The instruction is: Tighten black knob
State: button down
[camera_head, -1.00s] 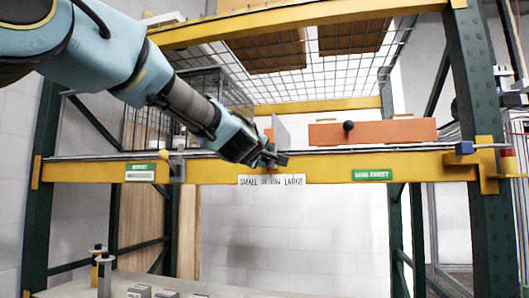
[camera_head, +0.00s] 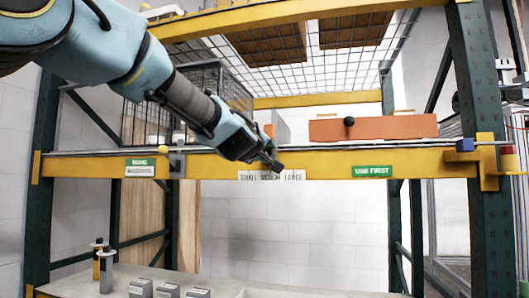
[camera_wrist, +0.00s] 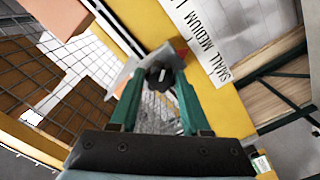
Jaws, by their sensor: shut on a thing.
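A small black knob (camera_wrist: 158,74) shows between my fingertips in the wrist view. My gripper (camera_wrist: 160,82), with green fingers, is shut on it. In the head view, my gripper (camera_head: 277,168) is at the front of the yellow shelf beam, over the white "SMALL MEDIUM LARGE" label (camera_head: 253,176). A grey plate (camera_head: 282,127) and a small orange piece (camera_head: 268,130) stand just behind my gripper. Another black ball knob (camera_head: 349,121) is on the front of the long orange box, apart from my gripper.
The yellow beam (camera_head: 330,163) crosses in front of the shelf. The orange box (camera_head: 400,128) rests on the shelf to the right. A wire-mesh cage (camera_head: 140,122) stands at left behind my arm. Several grey blocks (camera_head: 168,291) sit on the lower surface. Space below the beam is open.

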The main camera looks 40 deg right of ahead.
jog(key=shift+c, duration=1.8)
grip_release()
jog(key=b+v, duration=0.3)
jog(key=v, duration=0.7)
jog(key=shift+s+a+b, duration=0.15)
jog(key=shift+a+b, duration=0.15)
jog(key=shift+a, duration=0.05)
jog(key=shift+f, duration=0.1)
